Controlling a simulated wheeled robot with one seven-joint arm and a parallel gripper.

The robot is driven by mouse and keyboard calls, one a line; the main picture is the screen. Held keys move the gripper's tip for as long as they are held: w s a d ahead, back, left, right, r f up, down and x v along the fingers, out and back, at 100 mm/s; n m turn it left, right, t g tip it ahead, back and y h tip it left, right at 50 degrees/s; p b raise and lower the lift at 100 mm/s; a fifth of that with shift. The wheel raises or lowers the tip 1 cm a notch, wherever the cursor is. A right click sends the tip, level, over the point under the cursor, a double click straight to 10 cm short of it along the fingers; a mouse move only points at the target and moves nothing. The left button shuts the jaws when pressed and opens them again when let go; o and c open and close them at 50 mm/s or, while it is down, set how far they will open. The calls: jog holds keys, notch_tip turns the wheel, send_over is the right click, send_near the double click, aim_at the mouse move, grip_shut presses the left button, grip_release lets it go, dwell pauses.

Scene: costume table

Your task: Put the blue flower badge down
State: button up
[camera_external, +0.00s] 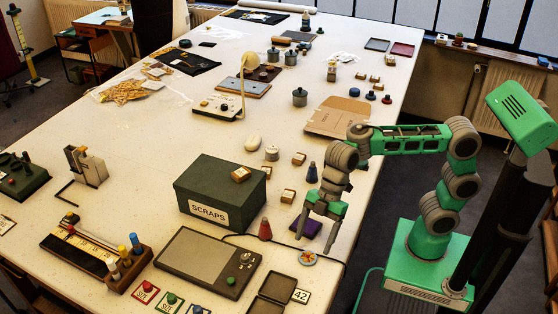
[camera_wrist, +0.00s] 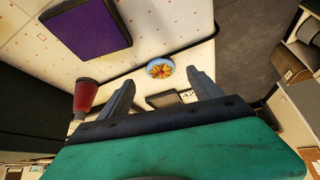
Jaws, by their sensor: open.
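The blue flower badge (camera_external: 307,258) lies flat on the white table near its right edge. It is a round light-blue disc with an orange and yellow flower. In the wrist view the badge (camera_wrist: 160,68) shows beyond and between my fingertips. My gripper (camera_external: 318,239) is open and empty, pointing down just above the badge. In the wrist view its two fingers (camera_wrist: 163,85) are spread wide, with a gap to the badge. I see no contact between the fingers and the badge.
A purple square (camera_external: 306,227) lies behind my gripper, and a red cone-shaped piece (camera_external: 265,229) stands to its left. A black cable runs past the badge. A dark open case (camera_external: 271,291) and a card marked 42 (camera_external: 301,296) lie in front. The green SCRAPS box (camera_external: 219,190) stands left.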

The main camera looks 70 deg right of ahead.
aim_at(308, 255)
jog(key=x, duration=0.3)
jog(key=shift+a+f, duration=0.2)
jog(key=shift+a, duration=0.05)
jog(key=c, duration=1.6)
